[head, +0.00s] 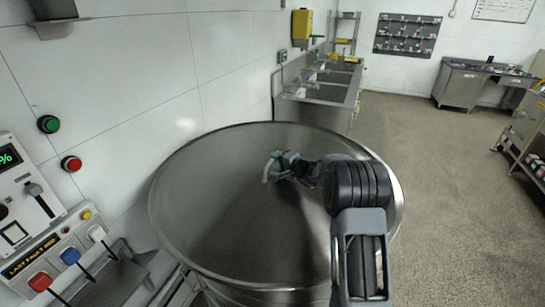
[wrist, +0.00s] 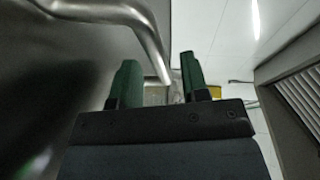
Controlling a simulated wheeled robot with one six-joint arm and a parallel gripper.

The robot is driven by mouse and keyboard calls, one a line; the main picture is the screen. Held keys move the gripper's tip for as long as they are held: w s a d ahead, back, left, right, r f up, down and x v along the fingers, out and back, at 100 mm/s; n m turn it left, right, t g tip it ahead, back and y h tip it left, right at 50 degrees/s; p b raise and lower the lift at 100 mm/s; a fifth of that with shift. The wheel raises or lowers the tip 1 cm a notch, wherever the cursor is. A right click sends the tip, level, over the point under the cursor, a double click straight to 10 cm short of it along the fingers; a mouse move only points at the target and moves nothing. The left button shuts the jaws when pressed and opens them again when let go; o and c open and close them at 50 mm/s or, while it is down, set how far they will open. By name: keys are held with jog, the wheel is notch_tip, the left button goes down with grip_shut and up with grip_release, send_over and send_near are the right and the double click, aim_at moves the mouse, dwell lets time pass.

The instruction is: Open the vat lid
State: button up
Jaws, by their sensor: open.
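The round steel vat (head: 170,240) stands in the middle of the head view. Its lid (head: 225,215) appears as a grey disc inside the rim and looks shut. A bent metal handle (head: 266,174) shows at my fingertips. In the wrist view the handle (wrist: 148,35) is a shiny curved tube rising from the dark steel surface at the left. My gripper (head: 275,158) is over the lid, its green fingers apart. In the wrist view the gripper (wrist: 160,78) is open, with the handle's end appearing between the fingertips; I cannot tell whether they touch it.
A control panel (head: 25,185) with levers, plus green (head: 48,124) and red (head: 71,163) buttons, is on the wall at the left. A sink counter (head: 325,85) stands behind the vat. A trolley (head: 525,130) is at the far right. Open floor lies right of the vat.

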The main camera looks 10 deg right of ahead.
jog(key=shift+p+x, duration=0.3)
jog(key=shift+x, duration=0.95)
jog(key=shift+c, duration=0.3)
grip_shut()
jog(key=shift+d, duration=0.1)
